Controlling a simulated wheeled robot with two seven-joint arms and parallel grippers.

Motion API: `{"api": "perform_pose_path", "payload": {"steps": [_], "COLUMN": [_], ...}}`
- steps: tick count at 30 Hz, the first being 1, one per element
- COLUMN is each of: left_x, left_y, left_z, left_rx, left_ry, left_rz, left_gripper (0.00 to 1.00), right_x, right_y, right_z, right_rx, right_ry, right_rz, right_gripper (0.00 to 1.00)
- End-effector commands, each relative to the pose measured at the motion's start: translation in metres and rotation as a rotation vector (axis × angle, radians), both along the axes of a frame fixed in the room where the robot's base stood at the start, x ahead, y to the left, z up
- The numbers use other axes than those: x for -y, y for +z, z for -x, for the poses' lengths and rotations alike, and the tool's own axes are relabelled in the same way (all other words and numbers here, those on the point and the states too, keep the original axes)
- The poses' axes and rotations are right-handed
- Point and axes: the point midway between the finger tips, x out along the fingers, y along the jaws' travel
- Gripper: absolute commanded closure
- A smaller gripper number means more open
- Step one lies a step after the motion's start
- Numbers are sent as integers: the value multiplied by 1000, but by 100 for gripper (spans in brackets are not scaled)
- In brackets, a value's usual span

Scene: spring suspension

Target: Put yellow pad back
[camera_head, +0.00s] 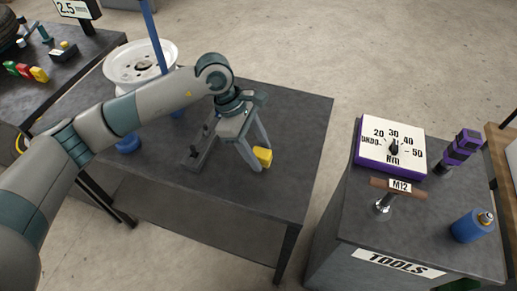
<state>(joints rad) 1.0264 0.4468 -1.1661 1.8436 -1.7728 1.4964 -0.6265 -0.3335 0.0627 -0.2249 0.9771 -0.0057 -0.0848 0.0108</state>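A small yellow pad (263,155) shows at the right part of the middle dark table. My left gripper (262,159) comes down over this table, with its two fingers spread apart and their tips at the pad. The pad shows between and just beyond the tips. I cannot tell whether the fingers press on it, or whether it rests on the table. Another yellow block (39,74) stands beside a red block (23,70) and a green block (10,67) on the table at the far left. My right gripper is not in view.
A dark metal fixture (203,147) lies left of my gripper. A white wheel rim (140,62) and a blue post (154,38) stand behind my arm. The middle table (290,115) is clear at right. A tool cart (350,217) stands across a floor gap.

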Motion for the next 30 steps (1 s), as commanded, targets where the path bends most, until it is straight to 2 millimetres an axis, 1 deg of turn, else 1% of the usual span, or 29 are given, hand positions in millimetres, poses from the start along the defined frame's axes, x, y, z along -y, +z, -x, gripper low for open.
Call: {"api": "perform_pose_path", "payload": {"steps": [8,13,20,24,30], "left_x": [0,-1,-15,-24,-37], "left_y": [1,5,38,63,94], "left_z": [0,-1,-6,-9,-13], "left_rx": [0,1,3,4,3], "left_ry": [0,0,2,2,2], "left_rz": [0,0,-1,0,1], "left_gripper": [51,51,51,51,51], "right_x": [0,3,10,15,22], "right_y": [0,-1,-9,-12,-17], "right_z": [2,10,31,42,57], "right_rx": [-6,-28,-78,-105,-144], "right_ry": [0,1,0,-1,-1], "right_rz": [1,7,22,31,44], "right_gripper": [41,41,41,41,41]}}
